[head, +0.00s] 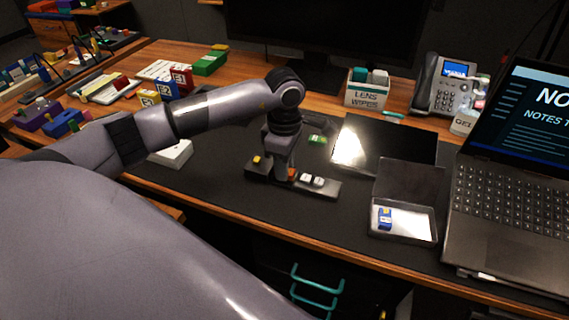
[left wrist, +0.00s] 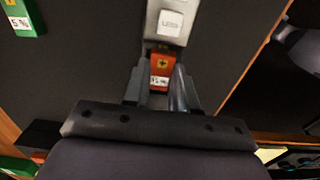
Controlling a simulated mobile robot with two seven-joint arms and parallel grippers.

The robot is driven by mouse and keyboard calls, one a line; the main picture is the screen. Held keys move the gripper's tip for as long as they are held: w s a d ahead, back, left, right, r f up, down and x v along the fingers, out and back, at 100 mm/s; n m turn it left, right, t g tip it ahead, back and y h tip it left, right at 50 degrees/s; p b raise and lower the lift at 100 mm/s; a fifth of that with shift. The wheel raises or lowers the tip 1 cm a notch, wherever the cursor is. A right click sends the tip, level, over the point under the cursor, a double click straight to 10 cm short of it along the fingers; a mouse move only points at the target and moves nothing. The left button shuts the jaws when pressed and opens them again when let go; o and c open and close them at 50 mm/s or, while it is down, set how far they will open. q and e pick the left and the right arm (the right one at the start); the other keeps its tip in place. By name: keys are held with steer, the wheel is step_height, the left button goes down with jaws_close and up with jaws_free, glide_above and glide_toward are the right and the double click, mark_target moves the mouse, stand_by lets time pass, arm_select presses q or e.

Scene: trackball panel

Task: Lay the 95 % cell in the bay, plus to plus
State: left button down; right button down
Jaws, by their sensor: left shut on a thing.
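The cell also shows as a small orange patch (head: 292,174) in the head view. The gripper hides the bay, so I cannot tell if the cell touches its floor. My right gripper is not in view.
A green cell (head: 317,138) lies on the mat behind the panel; its label (left wrist: 20,23) is cut off. A laptop (head: 505,205) stands farther right. The mat before the panel is clear.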

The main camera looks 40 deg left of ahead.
arm_select(q)
steer(key=shift+f+b, duration=0.3)
steer(key=shift+f, duration=0.05)
stand_by(0.4)
steer(key=c, duration=0.8)
jaws_free()
step_height(320, 180, up, 7)
steer(key=shift+r, duration=0.1)
steer(key=shift+s, duration=0.1)
